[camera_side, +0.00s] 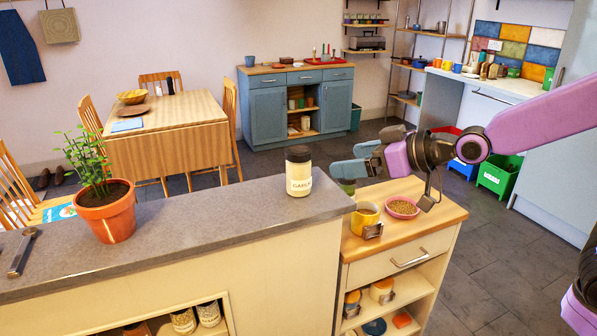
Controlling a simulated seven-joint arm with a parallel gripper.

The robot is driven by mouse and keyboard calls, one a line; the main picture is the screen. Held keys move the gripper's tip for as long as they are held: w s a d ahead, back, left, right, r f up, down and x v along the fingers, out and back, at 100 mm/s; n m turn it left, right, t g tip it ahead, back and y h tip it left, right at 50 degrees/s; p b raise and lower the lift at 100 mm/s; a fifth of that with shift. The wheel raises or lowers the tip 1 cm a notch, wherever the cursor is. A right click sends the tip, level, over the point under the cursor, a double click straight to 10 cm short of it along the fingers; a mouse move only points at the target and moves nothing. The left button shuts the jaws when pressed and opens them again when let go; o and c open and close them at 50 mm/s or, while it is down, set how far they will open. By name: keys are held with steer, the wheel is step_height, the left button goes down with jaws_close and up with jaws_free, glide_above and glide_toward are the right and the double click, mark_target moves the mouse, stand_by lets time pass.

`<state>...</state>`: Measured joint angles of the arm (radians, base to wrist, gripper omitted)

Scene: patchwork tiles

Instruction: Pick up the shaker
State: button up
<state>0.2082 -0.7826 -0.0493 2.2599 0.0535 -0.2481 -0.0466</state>
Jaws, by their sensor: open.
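A shaker (298,173) with a dark lid and a pale label that seems to read "GARLIC" stands upright on the grey counter (215,208), near its right end. My gripper (345,160) reaches in from the right, with its blue-grey fingers pointing left toward the shaker. It is open and empty, a short way right of the shaker and apart from it in the picture. The exact gap in depth is hard to tell. Nothing hides the shaker.
Below my gripper, a wooden-topped cabinet (432,218) holds a yellow mug (365,217) and a pink bowl (402,207). The counter between plant and shaker is clear.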

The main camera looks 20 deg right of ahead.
mark_target(310, 168)
steer(key=x, duration=0.8)
steer(key=shift+w+a+f, duration=0.1)
steer(key=shift+a+f, duration=0.05)
steer(key=shift+f+x, duration=0.15)
steer(key=shift+x, duration=1.15)
steer(key=shift+f+x, duration=0.1)
steer(key=shift+x, duration=1.2)
steer(key=shift+s+a, duration=0.1)
steer(key=shift+s, duration=0.1)
steer(key=c, duration=1.2)
